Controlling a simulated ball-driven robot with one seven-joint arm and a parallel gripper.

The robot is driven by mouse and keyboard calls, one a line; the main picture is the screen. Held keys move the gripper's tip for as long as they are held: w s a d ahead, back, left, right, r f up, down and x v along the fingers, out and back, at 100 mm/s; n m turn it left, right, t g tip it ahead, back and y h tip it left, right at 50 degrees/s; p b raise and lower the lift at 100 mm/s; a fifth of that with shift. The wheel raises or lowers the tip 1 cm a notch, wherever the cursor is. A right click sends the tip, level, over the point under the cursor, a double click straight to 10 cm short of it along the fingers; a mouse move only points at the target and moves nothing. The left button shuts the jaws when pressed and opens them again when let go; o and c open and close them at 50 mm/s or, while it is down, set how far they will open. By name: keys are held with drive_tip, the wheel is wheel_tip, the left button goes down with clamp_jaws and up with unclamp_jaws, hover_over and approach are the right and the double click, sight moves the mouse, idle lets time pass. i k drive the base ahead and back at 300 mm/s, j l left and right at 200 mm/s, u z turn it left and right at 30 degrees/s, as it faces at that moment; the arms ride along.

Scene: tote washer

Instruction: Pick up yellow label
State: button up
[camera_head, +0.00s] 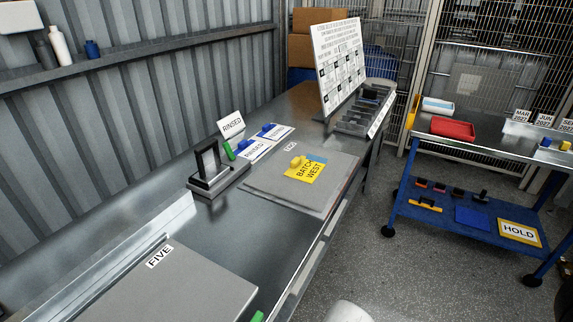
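A yellow label (309,174) printed "BATCH WEST" lies flat on a grey board (262,185) on the metal bench. A yellow knob stands on its upper left part, and a blue patch shows at its upper right edge. My gripper is not in view. A white rounded part, which may belong to my arm, shows at the bottom edge, apart from the label.
Left of the label are white "RINSED" labels (255,151) with blue knobs and a black upright frame (209,165). Behind it stand a compartment rack (360,118) and printed board (340,66). A blue cart (468,223) stands right, across open floor (370,265).

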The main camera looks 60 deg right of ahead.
sight(307, 170)
drive_tip(key=z, duration=2.45)
drive_tip(key=u, duration=1.3)
drive_tip(key=i+l, duration=0.15)
drive_tip(key=l, duration=0.25)
drive_tip(key=i+l+u, duration=0.15)
drive_tip(key=l, duration=0.65)
drive_tip(key=i+l+u, duration=0.15)
drive_tip(key=l, duration=0.25)
drive_tip(key=i+l, duration=0.1)
drive_tip(key=l, duration=0.3)
